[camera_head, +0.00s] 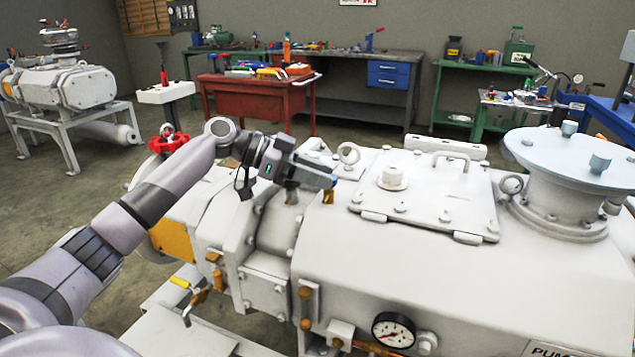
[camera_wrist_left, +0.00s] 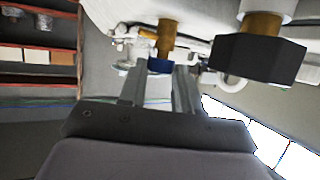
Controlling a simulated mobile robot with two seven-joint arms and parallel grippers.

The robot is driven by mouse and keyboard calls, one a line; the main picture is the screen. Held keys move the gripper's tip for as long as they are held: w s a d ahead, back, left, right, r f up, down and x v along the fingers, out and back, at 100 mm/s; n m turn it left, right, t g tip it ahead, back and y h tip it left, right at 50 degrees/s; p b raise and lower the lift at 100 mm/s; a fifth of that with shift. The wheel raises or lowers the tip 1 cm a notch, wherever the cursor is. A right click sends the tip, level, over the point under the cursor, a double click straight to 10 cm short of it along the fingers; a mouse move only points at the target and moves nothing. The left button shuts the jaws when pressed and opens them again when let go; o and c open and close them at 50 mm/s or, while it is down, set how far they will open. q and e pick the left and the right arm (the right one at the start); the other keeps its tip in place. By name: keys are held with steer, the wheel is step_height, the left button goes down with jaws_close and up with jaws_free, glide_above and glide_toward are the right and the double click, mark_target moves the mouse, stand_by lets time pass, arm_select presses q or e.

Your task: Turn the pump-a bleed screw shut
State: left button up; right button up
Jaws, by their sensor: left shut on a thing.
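A brass screw (camera_wrist_left: 165,38) with a blue head (camera_wrist_left: 160,66) shows in the left wrist view, between the tips of my left gripper (camera_wrist_left: 158,82). The fingers are shut on the blue head. In the head view my left gripper (camera_head: 326,184) is over the top of the white pump (camera_head: 300,240), and a bit of brass (camera_head: 328,196) shows just under it. The screw is mostly hidden there by the gripper. I cannot read a label naming this screw. My right gripper is in neither view.
A second brass fitting with a large dark hexagonal head (camera_wrist_left: 258,58) is close to the right finger. A lifting eye (camera_head: 348,153), a bolted cover plate (camera_head: 425,190) and a red handwheel (camera_head: 168,140) surround the arm. A pressure gauge (camera_head: 393,330) is on the pump's front.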

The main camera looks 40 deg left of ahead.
arm_select(q)
steer(key=m+g, duration=0.1)
steer(key=m+g+h, duration=0.1)
steer(key=m+g, duration=0.1)
steer(key=shift+w+a+h, duration=0.1)
steer(key=shift+w+h, duration=0.2)
steer(key=shift+w, duration=0.05)
steer(key=shift+m+g+h+b, duration=0.35)
steer(key=shift+m+g, duration=0.25)
steer(key=shift+g, duration=0.3)
steer(key=shift+w+a+m+g+b, duration=0.1)
steer(key=shift+w+m+g+b, duration=0.15)
steer(key=shift+m+g, duration=0.55)
steer(key=shift+f, duration=0.1)
steer(key=o, duration=1.1)
steer(key=shift+c, duration=0.2)
